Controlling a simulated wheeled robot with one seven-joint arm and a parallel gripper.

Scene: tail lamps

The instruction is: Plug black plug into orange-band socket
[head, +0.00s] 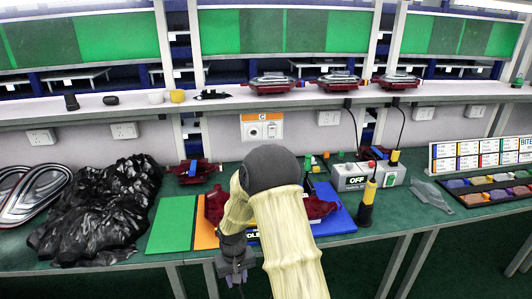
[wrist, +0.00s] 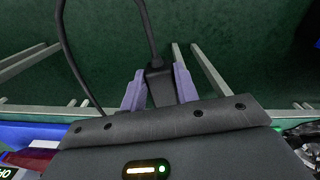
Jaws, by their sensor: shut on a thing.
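The black plug (wrist: 161,88) sits between the purple fingers of my gripper (wrist: 160,90) in the wrist view, with a black cable (wrist: 150,30) running from it. My gripper is shut on the plug, over the dark green floor. In the head view my gripper (head: 234,268) hangs low in front of the workbench edge; the plug is hard to make out there. The orange-band socket (head: 255,131) is on the panel at the back of the bench, above and beyond my gripper, with an orange strip marked C along its top.
A black plastic bag (head: 95,215) lies left on the bench (head: 130,262). A blue mat (head: 338,222) with dark red parts is partly hidden behind my arm. An OFF box (head: 350,178) and a yellow-black tool (head: 367,205) stand right. Other white sockets (head: 124,131) line the panel.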

